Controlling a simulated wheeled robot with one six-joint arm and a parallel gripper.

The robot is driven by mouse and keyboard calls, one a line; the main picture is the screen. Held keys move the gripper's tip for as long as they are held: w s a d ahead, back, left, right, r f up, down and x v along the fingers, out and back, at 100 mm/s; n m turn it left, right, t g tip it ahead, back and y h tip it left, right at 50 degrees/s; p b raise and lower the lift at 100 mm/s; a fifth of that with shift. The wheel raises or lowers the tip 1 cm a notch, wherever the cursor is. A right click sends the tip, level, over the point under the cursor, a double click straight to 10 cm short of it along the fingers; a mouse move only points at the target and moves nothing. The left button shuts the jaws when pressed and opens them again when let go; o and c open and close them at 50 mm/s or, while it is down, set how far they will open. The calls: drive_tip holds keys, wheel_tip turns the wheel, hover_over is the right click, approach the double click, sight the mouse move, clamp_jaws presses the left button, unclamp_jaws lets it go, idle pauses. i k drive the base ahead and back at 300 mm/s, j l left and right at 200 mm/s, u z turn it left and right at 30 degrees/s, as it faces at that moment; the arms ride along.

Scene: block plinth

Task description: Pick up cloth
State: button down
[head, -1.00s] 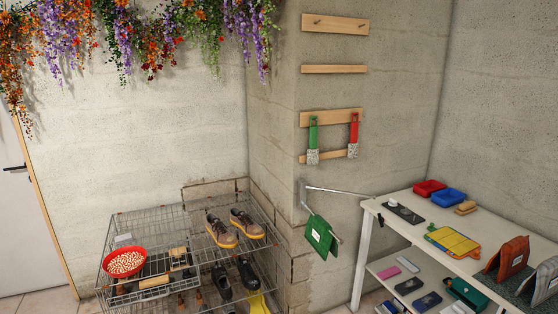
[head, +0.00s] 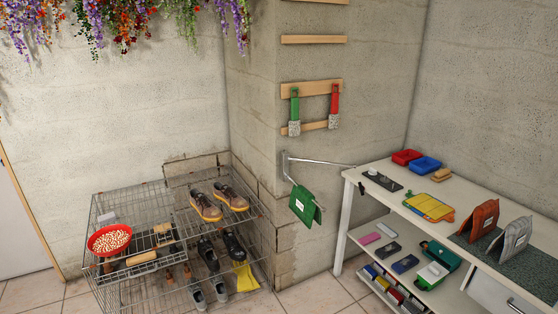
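A green cloth (head: 303,206) with a small white label hangs folded over the arm of a metal wall bracket (head: 318,161) at the pillar, left of the white table. A yellow, cloth-like piece (head: 244,277) lies low on the right of the wire rack; I cannot tell exactly what it is. My gripper is not in view.
The wire rack (head: 108,262) holds shoes (head: 206,205), a red bowl (head: 109,240) and brushes. Tiled floor (head: 318,296) shows between rack and table. Flowers hang above.

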sight(515, 237)
drive_tip(key=z, duration=1.6)
